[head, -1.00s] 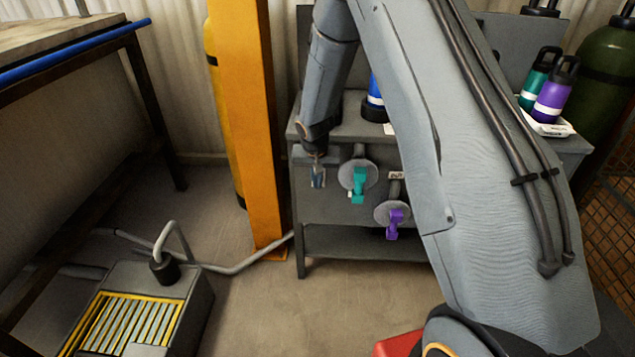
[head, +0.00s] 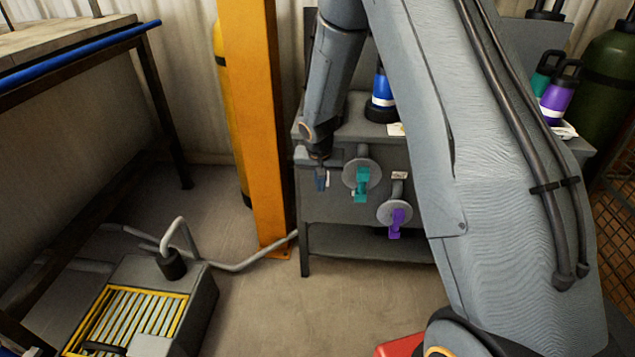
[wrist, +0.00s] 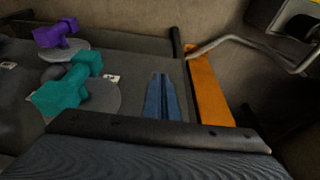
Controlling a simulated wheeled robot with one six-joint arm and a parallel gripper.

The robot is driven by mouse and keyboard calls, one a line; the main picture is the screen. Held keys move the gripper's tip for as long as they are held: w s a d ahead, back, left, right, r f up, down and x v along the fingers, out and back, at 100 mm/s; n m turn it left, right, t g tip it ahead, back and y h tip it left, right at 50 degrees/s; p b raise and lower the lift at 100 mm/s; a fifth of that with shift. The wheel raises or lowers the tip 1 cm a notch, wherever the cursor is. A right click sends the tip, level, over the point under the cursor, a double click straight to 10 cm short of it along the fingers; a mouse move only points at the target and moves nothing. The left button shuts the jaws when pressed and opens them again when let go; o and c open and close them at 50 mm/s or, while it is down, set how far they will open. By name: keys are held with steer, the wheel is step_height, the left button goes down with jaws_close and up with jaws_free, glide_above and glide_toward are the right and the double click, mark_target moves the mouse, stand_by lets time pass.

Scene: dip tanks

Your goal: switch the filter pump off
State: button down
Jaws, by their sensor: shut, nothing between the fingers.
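My gripper (head: 321,181) is at the left end of the grey bench front, left of the teal handle and apart from it. In the wrist view, its bluish fingers (wrist: 161,98) are together and empty. The teal handle (head: 361,186) hangs downward on a round grey plate; it also shows in the wrist view (wrist: 66,88). The purple handle (head: 396,222) hangs lower and further right on a similar plate; it also shows in the wrist view (wrist: 54,34). Small white labels sit nearby, too small to read. I cannot tell which control belongs to the filter pump.
A yellow post (head: 257,130) stands close left of the bench (head: 318,212). A grey box with a yellow grate (head: 200,300) and a pipe sits on the floor at lower left. A blue bottle (head: 382,92) stands on the bench. The floor before the bench is mostly clear.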

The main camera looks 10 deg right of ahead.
steer(key=s, duration=0.2)
steer(key=s+a+r, duration=0.1)
steer(key=shift+s+a+b, duration=0.1)
steer(key=shift+s+b, duration=0.1)
steer(key=shift+b, duration=0.15)
steer(key=shift+a, duration=0.1)
steer(key=s+r+n+g+p, duration=0.1)
steer(key=s+r, duration=0.5)
steer(key=s, duration=0.4)
steer(key=s+d+r+n+g+p, duration=0.1)
steer(key=s+r+p, duration=0.1)
steer(key=s+r, duration=0.4)
steer(key=s+r+n+g+y+p, duration=0.1)
steer(key=s+r, duration=0.5)
steer(key=s, duration=0.8)
steer(key=shift+s+d+r+n+p, duration=0.2)
steer(key=shift+s+d+n+p, duration=0.15)
steer(key=shift+p, duration=0.3)
